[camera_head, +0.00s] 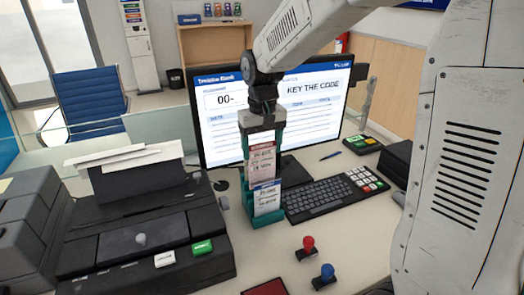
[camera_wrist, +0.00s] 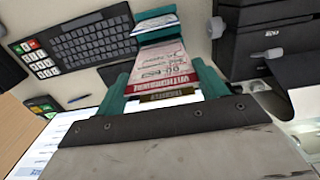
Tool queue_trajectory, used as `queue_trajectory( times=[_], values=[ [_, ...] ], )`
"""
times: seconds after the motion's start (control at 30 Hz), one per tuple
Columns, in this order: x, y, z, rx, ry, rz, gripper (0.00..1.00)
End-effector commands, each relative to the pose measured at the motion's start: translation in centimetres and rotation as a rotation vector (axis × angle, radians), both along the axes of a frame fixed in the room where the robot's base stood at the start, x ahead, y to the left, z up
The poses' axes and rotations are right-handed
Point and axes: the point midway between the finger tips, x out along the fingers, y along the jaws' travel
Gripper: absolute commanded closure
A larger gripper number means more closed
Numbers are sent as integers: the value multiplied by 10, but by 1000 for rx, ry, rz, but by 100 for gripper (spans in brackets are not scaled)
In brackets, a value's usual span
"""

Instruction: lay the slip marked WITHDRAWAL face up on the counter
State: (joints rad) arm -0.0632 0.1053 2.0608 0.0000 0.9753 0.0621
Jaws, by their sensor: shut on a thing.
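My gripper (camera_head: 264,205) points down in front of the monitor, with long teal sides around printed slips. A white slip with a red header (camera_head: 262,161) is between the teal sides. In the wrist view this red-headed slip (camera_wrist: 165,65) appears to read WITHDRAWAL, upside down in the picture. A blue-headed slip (camera_head: 266,198) is lower down; it also shows in the wrist view (camera_wrist: 158,25). A yellowish header strip (camera_wrist: 162,97) lies closest to the palm. The gripper is shut on the red-headed slip; whether it also grips the others I cannot tell.
The counter (camera_head: 350,235) has free room at front right. A keyboard (camera_head: 325,198) is right of the gripper, with a keypad (camera_head: 367,180) beside it. A black printer (camera_head: 140,235) stands left. Red (camera_head: 308,245) and blue (camera_head: 326,273) stamps stand in front.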

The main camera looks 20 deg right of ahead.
Motion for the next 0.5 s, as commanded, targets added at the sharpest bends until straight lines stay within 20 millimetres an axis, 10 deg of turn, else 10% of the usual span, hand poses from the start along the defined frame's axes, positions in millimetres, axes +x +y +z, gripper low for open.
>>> queue_trajectory(
  times=[0.5],
  values=[
    [0,0,26,0,-1,0,43]
  ],
)
